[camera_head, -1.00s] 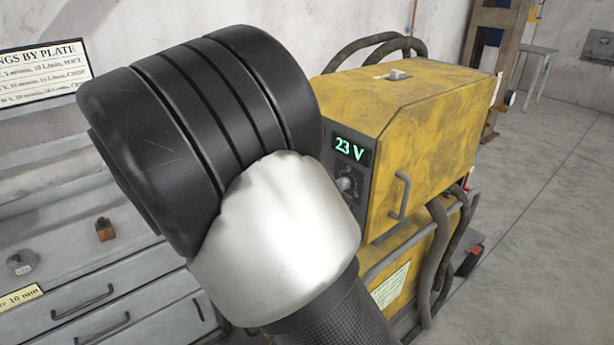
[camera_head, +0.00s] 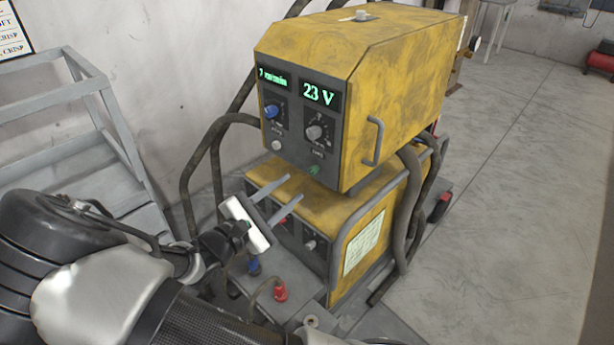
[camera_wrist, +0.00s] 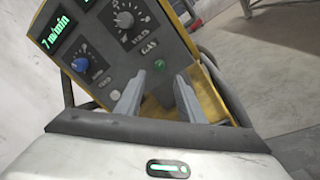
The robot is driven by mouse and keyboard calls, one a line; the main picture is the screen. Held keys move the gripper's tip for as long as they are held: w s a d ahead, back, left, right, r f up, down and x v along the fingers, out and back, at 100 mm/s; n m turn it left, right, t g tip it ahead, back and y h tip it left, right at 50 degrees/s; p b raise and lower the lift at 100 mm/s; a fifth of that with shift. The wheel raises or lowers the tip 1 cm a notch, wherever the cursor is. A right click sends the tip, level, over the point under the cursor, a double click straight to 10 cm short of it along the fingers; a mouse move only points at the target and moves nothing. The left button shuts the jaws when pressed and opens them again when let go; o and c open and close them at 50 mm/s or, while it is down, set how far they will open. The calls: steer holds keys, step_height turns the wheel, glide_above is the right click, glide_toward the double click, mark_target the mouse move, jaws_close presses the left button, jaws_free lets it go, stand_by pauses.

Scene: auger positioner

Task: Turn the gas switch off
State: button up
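The gas switch is a small green control (camera_head: 313,169) low on the front panel of the yellow machine's upper unit (camera_head: 375,75). In the wrist view the green switch (camera_wrist: 159,65) sits below the GAS label, between the lines of my fingertips. Its exact position is too small to read. My gripper (camera_head: 296,187) is open and empty, in front of and below the panel. Its two fingers, also in the wrist view (camera_wrist: 160,76), point toward the panel and look apart from the switch.
The panel also has a blue knob (camera_head: 271,111), a grey volts knob (camera_head: 314,132), a pale button (camera_head: 277,145) and displays reading 7 m/min and 23 V. The lower unit's yellow top (camera_head: 330,205) lies under my fingers. Hoses (camera_head: 190,185) hang at the left.

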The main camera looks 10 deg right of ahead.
mark_target(311, 172)
steer(key=x, duration=0.8)
steer(key=shift+d, duration=0.1)
jaws_close()
